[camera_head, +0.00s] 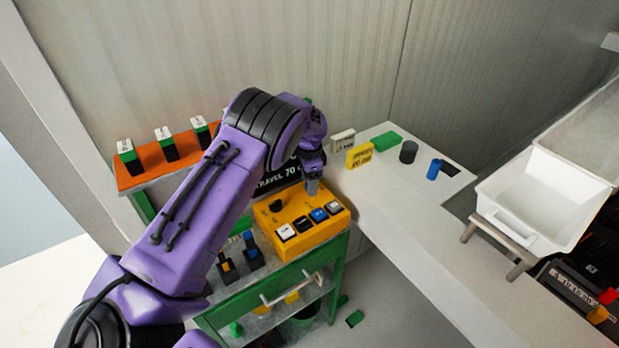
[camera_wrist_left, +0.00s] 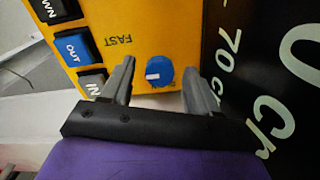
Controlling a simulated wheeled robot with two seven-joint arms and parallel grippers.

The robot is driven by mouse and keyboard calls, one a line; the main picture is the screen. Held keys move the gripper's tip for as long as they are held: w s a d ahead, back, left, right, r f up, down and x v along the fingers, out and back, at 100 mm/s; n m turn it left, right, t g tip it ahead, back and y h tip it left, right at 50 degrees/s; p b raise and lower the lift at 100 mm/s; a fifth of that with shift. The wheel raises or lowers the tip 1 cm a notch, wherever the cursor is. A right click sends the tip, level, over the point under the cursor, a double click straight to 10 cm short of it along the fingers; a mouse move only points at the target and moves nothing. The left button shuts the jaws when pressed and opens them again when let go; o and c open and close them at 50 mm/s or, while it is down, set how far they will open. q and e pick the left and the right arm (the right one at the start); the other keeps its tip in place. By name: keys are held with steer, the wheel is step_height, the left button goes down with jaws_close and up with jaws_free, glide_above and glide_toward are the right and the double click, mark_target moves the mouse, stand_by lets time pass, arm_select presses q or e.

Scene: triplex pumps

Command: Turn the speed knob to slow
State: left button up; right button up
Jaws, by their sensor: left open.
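The yellow control box (camera_head: 330,229) stands on the green cart, and it also fills the upper middle of the left wrist view (camera_wrist_left: 130,20). In that view the round blue speed knob (camera_wrist_left: 160,72) has a white mark on its left side, and the word FAST is printed upside down near it. My left gripper (camera_wrist_left: 159,68) is open, with one finger on either side of the knob; contact cannot be told. In the head view my left gripper (camera_head: 313,187) is over the back of the box, and I cannot make out the blue knob there. My right gripper is not in view.
A row of buttons, including a blue OUT button (camera_wrist_left: 73,48), lies beside the knob. A black sign (camera_head: 277,178) stands behind the box. Two small levers (camera_head: 252,252) are left of it. A white counter (camera_head: 400,215) with small blocks is to the right.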

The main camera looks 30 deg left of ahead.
arm_select(q)
steer(key=c, duration=1)
steer(key=shift+c, duration=0.2)
steer(key=shift+n, duration=0.3)
steer(key=n, duration=0.2)
steer(key=shift+n, duration=0.4)
steer(key=n, duration=1)
steer(key=shift+w, duration=0.1)
steer(key=shift+n, duration=2.2)
